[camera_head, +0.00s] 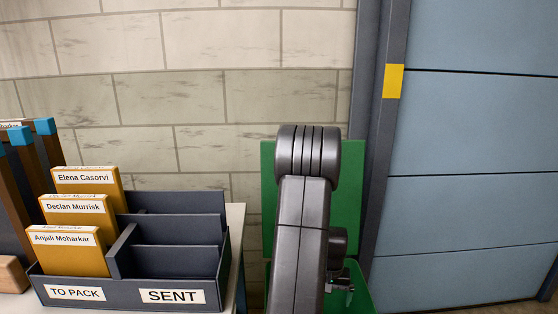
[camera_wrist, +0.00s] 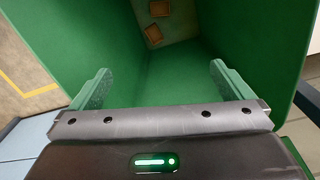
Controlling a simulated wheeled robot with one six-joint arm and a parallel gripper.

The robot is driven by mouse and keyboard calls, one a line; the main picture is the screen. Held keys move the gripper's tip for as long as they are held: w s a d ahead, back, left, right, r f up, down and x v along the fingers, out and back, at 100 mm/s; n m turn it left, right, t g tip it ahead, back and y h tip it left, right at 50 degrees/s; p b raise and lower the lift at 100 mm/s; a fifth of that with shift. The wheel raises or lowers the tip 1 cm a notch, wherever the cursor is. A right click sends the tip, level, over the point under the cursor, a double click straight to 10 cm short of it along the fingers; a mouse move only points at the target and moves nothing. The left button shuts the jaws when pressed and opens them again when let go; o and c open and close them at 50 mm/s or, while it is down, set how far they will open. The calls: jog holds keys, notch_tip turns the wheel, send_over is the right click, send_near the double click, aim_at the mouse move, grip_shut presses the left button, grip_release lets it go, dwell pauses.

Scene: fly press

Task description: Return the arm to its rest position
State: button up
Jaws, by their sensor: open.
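My gripper (camera_wrist: 162,84) is open in the wrist view, with its two green fingers wide apart and nothing between them. It is over the green bin (camera_wrist: 75,45), looking down into it. In the head view my grey arm stands upright in front of the green bin (camera_head: 352,190) and hides much of it. The gripper end is mostly hidden behind the arm there.
Small brown pieces (camera_wrist: 154,36) lie at the bottom of the bin. At left, a dark tray (camera_head: 125,295) marked TO PACK and SENT holds name-labelled boxes (camera_head: 68,252) on the TO PACK side; the SENT slots look empty. A blue shutter door (camera_head: 470,130) is at right.

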jog(key=shift+s+r+p, duration=0.1)
jog(key=shift+r+p, duration=0.75)
jog(key=shift+r, duration=1.1)
